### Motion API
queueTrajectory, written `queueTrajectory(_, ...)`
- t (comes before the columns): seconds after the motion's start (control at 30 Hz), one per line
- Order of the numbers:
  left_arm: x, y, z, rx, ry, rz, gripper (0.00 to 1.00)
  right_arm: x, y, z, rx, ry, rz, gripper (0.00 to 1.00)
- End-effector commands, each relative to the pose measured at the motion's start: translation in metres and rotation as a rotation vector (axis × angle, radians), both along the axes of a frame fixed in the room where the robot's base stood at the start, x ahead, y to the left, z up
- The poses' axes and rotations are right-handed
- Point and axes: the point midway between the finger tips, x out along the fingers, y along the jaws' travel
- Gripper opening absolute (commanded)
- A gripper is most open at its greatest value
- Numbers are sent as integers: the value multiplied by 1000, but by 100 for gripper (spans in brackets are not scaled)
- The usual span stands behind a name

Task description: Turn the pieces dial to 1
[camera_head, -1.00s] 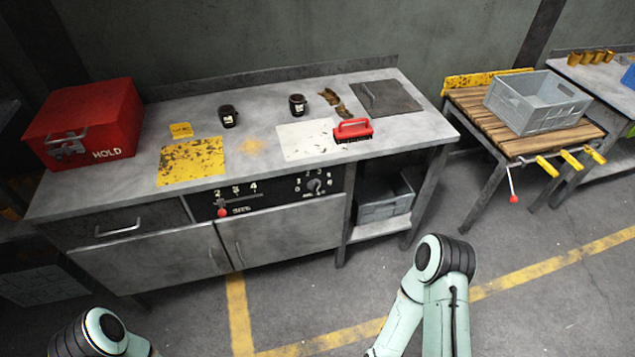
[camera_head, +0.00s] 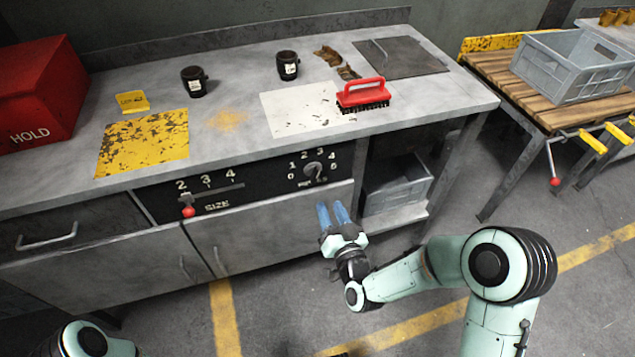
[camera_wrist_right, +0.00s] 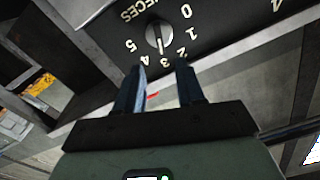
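The pieces dial (camera_head: 314,170) is a round grey knob on the black front panel (camera_head: 262,178) of the workbench, ringed by white numbers 0 to 5. In the right wrist view the dial (camera_wrist_right: 158,37) appears upside down, with a pale line across it towards the side of 3 and 4; I cannot tell the exact setting. My right gripper (camera_head: 332,212) is open and empty, below and slightly right of the dial, apart from it. Its two fingers also show in the right wrist view (camera_wrist_right: 161,86), with the dial beyond them. My left gripper is out of view.
A size slider with a red knob (camera_head: 188,212) is left of the dial on the same panel. Cabinet doors (camera_head: 265,235) lie below. A red brush (camera_head: 362,95) and dark cups stand on the benchtop. An open shelf with a grey crate (camera_head: 398,185) is to the right.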

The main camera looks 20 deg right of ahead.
Motion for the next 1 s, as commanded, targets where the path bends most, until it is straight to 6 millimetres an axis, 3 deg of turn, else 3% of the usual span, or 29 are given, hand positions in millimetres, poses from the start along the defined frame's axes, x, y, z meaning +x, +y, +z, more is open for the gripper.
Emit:
queueTrajectory(0.3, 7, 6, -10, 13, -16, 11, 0, 69, 2, -2, 2, 0, 0, 38)
queueTrajectory(0.5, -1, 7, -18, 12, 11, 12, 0, 97, 3, -2, 2, 1, -1, 38)
queueTrajectory(0.93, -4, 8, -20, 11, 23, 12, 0, 107, 4, -1, 1, 4, 0, 38)
queueTrajectory(0.97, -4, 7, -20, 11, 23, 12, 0, 107, 4, -1, 1, 4, 0, 32)
queueTrajectory(1.0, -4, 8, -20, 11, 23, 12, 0, 107, 4, -1, 1, 4, 0, 19)
